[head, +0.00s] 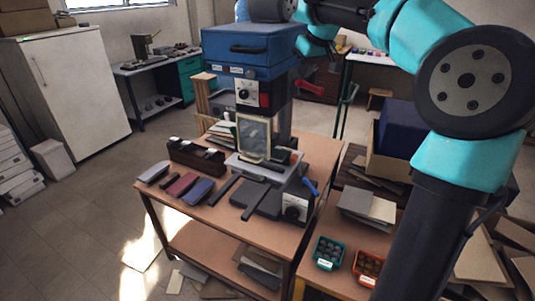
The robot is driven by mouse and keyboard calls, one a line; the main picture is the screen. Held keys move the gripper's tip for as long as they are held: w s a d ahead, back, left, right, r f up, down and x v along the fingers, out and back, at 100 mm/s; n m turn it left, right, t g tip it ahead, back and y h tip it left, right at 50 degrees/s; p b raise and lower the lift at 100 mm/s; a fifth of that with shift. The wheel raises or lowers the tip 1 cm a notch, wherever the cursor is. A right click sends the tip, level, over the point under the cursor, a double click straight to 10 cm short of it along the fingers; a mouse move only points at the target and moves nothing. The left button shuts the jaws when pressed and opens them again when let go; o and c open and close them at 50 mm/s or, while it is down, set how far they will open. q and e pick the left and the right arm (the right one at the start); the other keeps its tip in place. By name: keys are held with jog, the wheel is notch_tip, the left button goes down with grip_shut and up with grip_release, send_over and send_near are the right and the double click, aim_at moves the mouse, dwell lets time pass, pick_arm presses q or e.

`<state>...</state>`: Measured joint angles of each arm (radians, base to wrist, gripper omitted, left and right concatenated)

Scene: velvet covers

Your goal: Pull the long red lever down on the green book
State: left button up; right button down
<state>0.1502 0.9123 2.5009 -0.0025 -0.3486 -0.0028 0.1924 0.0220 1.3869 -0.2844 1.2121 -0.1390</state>
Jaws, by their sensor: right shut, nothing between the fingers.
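The press has a blue head (250,47) and stands on the wooden table. A long red lever (306,86) sticks out at the right of its column, below the head. An upright greyish-green panel with a pale yellow frame (254,138) stands at the front of the press; I cannot tell whether it is the green book. My right arm reaches across the top from the right. My right gripper (314,60) is small and partly hidden beside the blue head, above the red lever; it is shut and empty. I cannot tell whether it touches the lever. My left gripper is not in view.
A dark rack (196,157) and several velvet-coloured pieces (181,186) lie at the table's left. A green tray (328,253) and an orange tray (367,267) sit on the right-hand table. A box with a dark blue block (402,128) stands behind.

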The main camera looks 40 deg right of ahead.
jog(key=shift+r, duration=0.95)
jog(key=shift+r, duration=2)
